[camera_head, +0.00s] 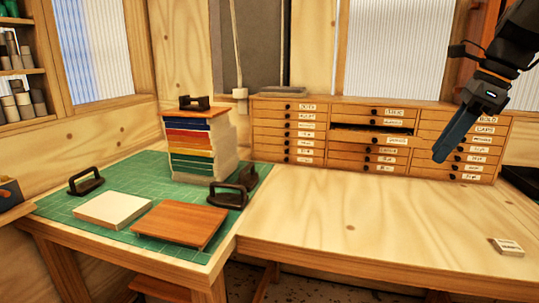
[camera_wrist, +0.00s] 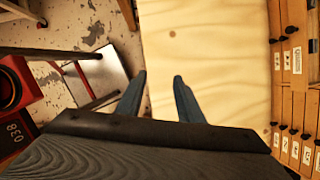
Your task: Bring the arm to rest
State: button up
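My gripper (camera_head: 446,148) hangs in the air at the upper right of the head view, above the wooden bench and in front of the drawer cabinet. In the wrist view my gripper (camera_wrist: 159,80) shows two blue-grey fingers standing apart with nothing between them. Below them is the pale bench top (camera_wrist: 205,60), with the grey speckled floor (camera_wrist: 75,30) to its left. The gripper touches nothing that I can see.
The drawer cabinet (camera_head: 290,124) stands at the back of the bench, one middle drawer partly open. A stack of coloured foil (camera_head: 192,140) stands on the green mat (camera_head: 70,208), near a wooden board (camera_head: 181,224), a pale block (camera_head: 112,209) and black-handled tools. The bench middle (camera_head: 340,215) is clear.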

jog(key=s+a+f+n+h, duration=0.1)
jog(key=s+a+f+n, duration=0.3)
jog(key=a+f+n, duration=0.2)
jog(key=s+a+f+n+g+h, duration=0.1)
jog(key=s+a+f+n, duration=0.3)
jog(key=f+n, duration=0.6)
jog(key=s+a+f+n+h, duration=0.1)
jog(key=s+a+f+n, duration=0.3)
jog(key=a+f+n, duration=0.4)
notch_tip(320, 180, down, 4)
jog(key=shift+s+f, duration=0.1)
jog(key=shift+s, duration=0.25)
